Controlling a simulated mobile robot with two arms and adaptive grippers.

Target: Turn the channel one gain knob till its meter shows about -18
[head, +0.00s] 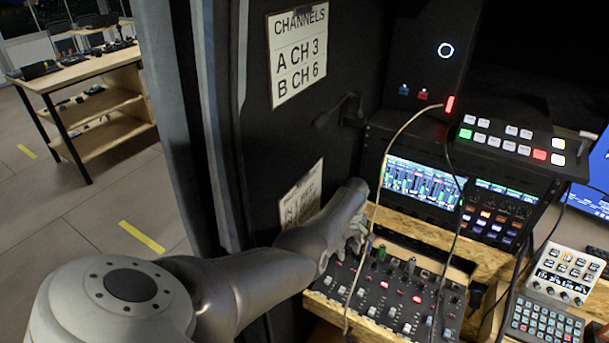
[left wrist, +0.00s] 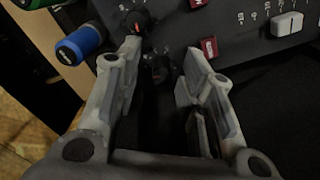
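The mixer (head: 385,298) has a sloped dark panel with knobs, faders and lit red buttons. The gain knob cannot be singled out in the head view. My left gripper (head: 352,240) is over the mixer's upper left end. In the left wrist view, its two fingers (left wrist: 160,58) are apart, with a dark knob (left wrist: 158,70) between them; I cannot tell whether they touch it. A knob with a red part (left wrist: 136,20) is just beyond the left fingertip. The meter screen (head: 424,184) shows green bars, with figures too small to read. My right gripper is out of view.
A blue plug (left wrist: 80,45) stands close beside the left finger. A pale cable (head: 374,215) hangs across the mixer. A button panel (head: 510,137) sits above the screens, and a small control box (head: 562,275) is at the right. A dark wall with a channels sign (head: 299,50) borders my arm.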

